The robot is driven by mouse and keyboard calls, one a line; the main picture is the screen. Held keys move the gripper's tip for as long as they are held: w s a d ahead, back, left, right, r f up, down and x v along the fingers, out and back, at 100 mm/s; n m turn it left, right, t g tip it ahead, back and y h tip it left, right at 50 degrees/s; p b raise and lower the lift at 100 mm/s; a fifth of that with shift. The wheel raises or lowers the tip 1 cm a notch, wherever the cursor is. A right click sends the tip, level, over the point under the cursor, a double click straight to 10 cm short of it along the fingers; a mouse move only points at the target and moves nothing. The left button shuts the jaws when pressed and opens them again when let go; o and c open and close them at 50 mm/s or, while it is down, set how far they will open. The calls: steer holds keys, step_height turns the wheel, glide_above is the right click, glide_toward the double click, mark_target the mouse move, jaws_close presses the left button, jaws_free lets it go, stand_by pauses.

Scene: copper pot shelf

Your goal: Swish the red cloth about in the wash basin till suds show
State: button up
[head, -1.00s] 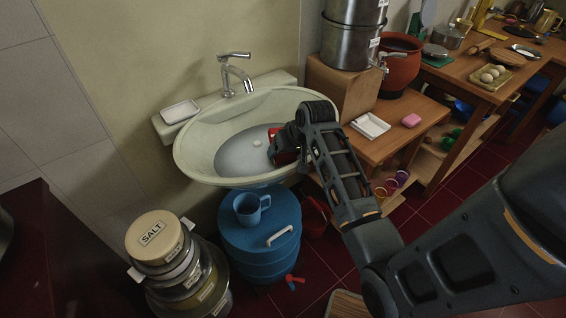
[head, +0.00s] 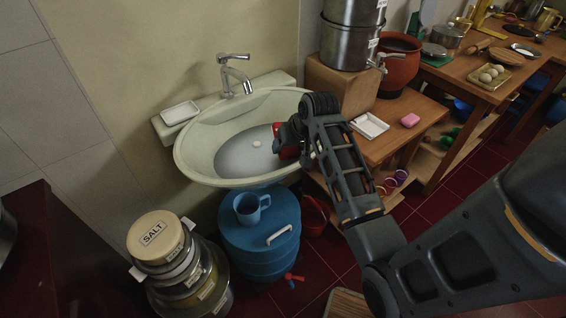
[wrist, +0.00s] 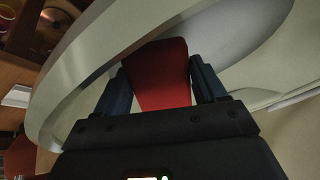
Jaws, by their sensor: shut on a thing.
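The wash basin (head: 205,140) is a pale oval bowl on the wall, with greyish water (head: 245,155) in it. A small white round thing (head: 255,143) shows in the water. I see no clear suds. My gripper (head: 287,141) is at the basin's right side, just inside the rim. It is shut on the red cloth (head: 289,153), mostly hidden behind my arm. In the wrist view the cloth (wrist: 160,75) sits between the two dark fingers, with the basin rim (wrist: 85,60) close beside it. I cannot tell how deep the cloth reaches in the water.
A tap (head: 237,75) stands behind the bowl, with a white soap dish (head: 180,112) at the left. A blue drum (head: 262,235) with a blue mug (head: 250,207) stands below. A wooden stand with a white tray (head: 369,126) and pink soap (head: 410,120) is at the right.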

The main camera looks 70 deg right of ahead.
steer(key=shift+w+r, duration=0.15)
steer(key=shift+r, duration=1.05)
steer(key=shift+w+r, duration=0.15)
steer(key=shift+r, duration=2.7)
